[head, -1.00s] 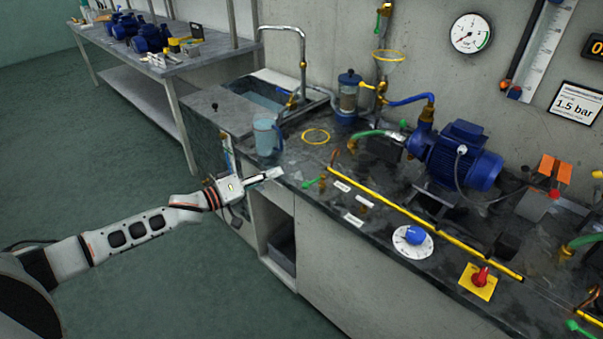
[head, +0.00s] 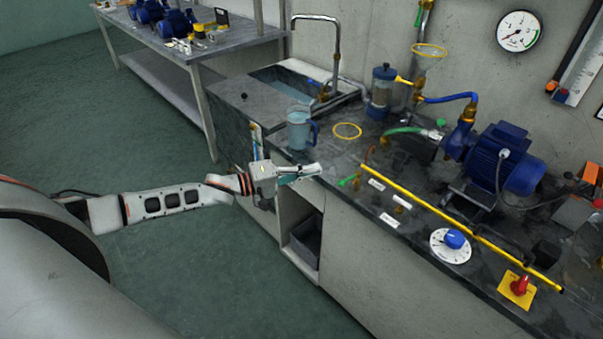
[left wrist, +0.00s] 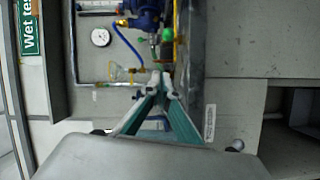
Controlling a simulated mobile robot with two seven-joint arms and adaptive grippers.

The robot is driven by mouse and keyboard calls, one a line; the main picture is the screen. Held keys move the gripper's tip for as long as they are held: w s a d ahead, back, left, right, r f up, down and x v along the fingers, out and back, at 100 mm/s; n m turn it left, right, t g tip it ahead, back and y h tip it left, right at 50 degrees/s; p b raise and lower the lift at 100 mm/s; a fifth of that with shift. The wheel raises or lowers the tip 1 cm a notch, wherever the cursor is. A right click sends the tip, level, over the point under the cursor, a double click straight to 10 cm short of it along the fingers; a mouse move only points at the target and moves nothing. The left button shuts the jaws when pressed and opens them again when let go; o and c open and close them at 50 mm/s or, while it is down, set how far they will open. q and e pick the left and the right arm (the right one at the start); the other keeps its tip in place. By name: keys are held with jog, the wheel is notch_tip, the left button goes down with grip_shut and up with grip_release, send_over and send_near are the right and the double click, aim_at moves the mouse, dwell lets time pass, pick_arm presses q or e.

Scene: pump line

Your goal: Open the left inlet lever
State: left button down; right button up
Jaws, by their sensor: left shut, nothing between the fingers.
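A small green lever (head: 347,180) sits by the left end of the long yellow pipe, near the front edge of the counter. It looks like the left inlet lever, but I cannot read its label. My left gripper (head: 318,169) is just to its left in the head view, apart from it, with its fingers shut and empty. In the left wrist view the gripper fingertips (left wrist: 160,82) meet in front of the counter fittings. My right gripper is in neither view.
A blue jug (head: 299,130) stands on the counter behind my gripper, beside the sink (head: 283,88). The yellow pipe (head: 450,228) runs along the counter front, past a blue knob (head: 455,239) and a red switch (head: 520,285). The floor in front is clear.

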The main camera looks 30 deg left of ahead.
aim_at(350, 179)
pick_arm(q)
jog(key=x, duration=0.4)
jog(key=shift+w+d, duration=0.2)
jog(key=shift+w, duration=0.05)
jog(key=s+d, duration=0.2)
jog(key=d, duration=0.1)
jog(key=shift+d+f, duration=0.1)
jog(key=shift+f, duration=0.3)
